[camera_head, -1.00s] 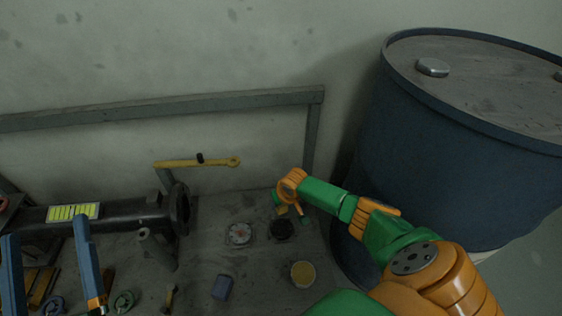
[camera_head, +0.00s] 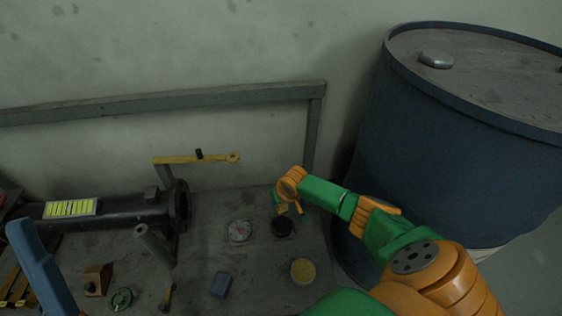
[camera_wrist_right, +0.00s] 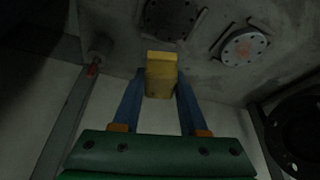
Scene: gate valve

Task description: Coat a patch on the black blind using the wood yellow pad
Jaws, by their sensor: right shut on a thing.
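My right gripper (camera_wrist_right: 161,88) is shut on the wood yellow pad (camera_wrist_right: 161,75), which sits between its blue fingers in the right wrist view. In the head view the gripper (camera_head: 284,204) hangs over the back right of the bench, with the pad (camera_head: 283,209) at its tip. The black blind (camera_head: 282,227) is a dark round disc just in front of the pad. It also shows beyond the pad in the right wrist view (camera_wrist_right: 172,17). I cannot tell whether pad and blind touch. One finger of my left gripper (camera_head: 42,268) shows at the lower left.
A pale round flange (camera_head: 239,231) lies left of the blind. A yellow-topped round piece (camera_head: 303,271) and a blue block (camera_head: 221,285) lie in front. A dark flanged pipe (camera_head: 130,211) stands left; a yellow lever (camera_head: 196,159) is above. A big blue drum (camera_head: 455,150) stands right.

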